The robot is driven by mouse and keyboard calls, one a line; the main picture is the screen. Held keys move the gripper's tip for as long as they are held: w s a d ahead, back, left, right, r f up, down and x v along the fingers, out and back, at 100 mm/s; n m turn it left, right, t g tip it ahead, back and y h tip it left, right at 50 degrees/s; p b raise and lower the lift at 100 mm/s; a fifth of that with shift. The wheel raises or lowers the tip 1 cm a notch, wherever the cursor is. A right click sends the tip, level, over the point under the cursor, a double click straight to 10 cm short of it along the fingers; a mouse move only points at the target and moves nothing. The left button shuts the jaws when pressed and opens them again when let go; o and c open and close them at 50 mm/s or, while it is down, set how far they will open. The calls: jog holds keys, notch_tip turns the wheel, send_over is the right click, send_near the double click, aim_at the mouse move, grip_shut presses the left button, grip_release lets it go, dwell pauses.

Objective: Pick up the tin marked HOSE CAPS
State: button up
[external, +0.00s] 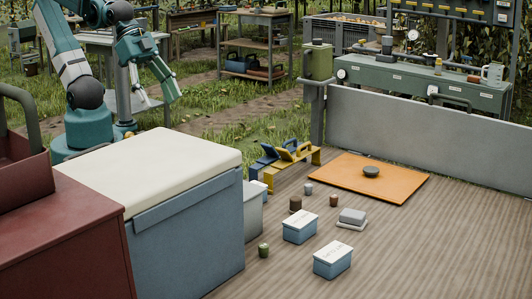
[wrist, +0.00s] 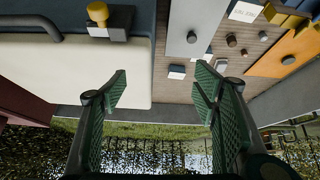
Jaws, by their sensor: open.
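Two blue tins with white, lettered lids stand on the wooden deck in the external view: one farther back (external: 300,229) and one nearer the front (external: 333,258). Their lettering is too small to read, so I cannot tell which says HOSE CAPS. The wrist view shows a white lettered lid (wrist: 243,11) at the top edge and a small white-topped box (wrist: 177,72) between the fingers in the picture. My gripper (external: 163,97) is open and empty, high behind the cooler and far from the lettered tins. Its green fingers (wrist: 162,84) are spread apart.
A blue cooler with a cream lid (external: 150,152) and a red box (external: 70,220) stand at left. Small jars, a grey block (external: 351,217) and a yellow-and-blue rack (external: 290,158) are on the deck. An orange board (external: 400,182) lies before a grey wall (external: 430,135).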

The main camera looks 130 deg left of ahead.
jog(key=w, duration=0.1)
jog(key=n+g+h+p, duration=0.15)
jog(key=n+g, duration=0.55)
jog(key=n, duration=1)
send_over(300, 218)
jog(key=f, duration=3)
jog(key=shift+w+a+p, duration=0.1)
jog(key=shift+a+p, duration=0.15)
jog(key=shift+p, duration=0.05)
jog(key=shift+a+f, duration=0.15)
jog(key=shift+f, duration=0.3)
jog(key=shift+d+f, duration=0.2)
jog(key=shift+f, duration=1.05)
